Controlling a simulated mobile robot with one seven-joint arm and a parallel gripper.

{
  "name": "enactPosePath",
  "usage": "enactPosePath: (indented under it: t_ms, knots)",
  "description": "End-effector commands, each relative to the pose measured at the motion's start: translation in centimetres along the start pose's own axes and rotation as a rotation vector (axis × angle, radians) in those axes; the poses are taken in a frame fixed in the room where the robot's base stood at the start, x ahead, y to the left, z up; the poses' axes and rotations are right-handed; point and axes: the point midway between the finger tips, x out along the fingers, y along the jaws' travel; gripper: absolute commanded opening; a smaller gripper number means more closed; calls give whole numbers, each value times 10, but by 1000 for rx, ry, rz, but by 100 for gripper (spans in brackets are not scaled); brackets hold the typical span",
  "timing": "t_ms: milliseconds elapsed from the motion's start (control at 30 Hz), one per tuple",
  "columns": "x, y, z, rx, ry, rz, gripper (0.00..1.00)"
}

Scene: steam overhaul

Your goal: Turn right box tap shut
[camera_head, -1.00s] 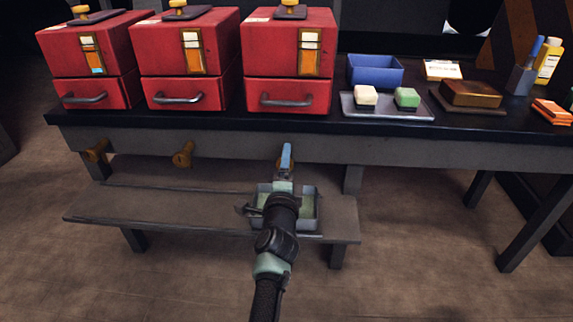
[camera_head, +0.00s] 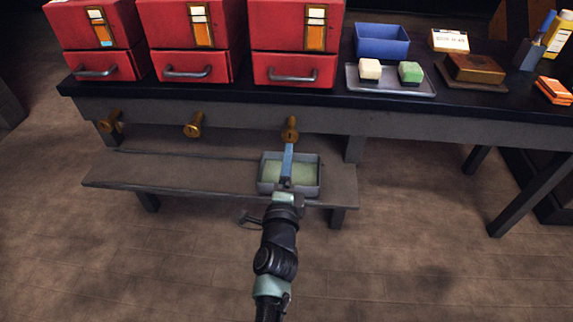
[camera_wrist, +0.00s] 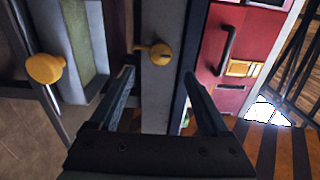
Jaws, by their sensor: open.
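The right box tap (camera_head: 290,127) is a brass knob on the bench front, below the right red box (camera_head: 295,68). In the wrist view a brass tap (camera_wrist: 157,53) with a short stub pointing left sits beyond and between my fingertips. My gripper (camera_head: 288,150) is open and empty, just below the right tap in the head view. In the wrist view my gripper (camera_wrist: 160,78) shows both fingers apart, with the tap not between them. I cannot tell whether they touch it.
A grey tray with a green inside (camera_head: 264,173) sits on the low shelf (camera_head: 180,178) under the tap. Two more brass taps (camera_head: 193,125) (camera_head: 110,121) are to the left. A yellow knob (camera_wrist: 45,68) shows at the wrist view's left. The bench edge overhangs the taps.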

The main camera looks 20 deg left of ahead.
Motion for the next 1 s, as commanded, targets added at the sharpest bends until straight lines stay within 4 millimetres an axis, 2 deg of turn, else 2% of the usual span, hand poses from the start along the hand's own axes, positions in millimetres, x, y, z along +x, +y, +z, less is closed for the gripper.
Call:
enactPosePath:
  t_ms: [100, 300, 833, 933, 1000]
  knots:
    - [-16, -2, 0, -1, -1, 2, 80]
    - [-29, 0, 0, 1, -1, 1, 80]
    - [-29, 0, 0, 0, -1, 0, 80]
    - [-26, -13, -1, -21, -1, -18, 80]
    - [-21, -38, -3, -65, -2, -53, 80]
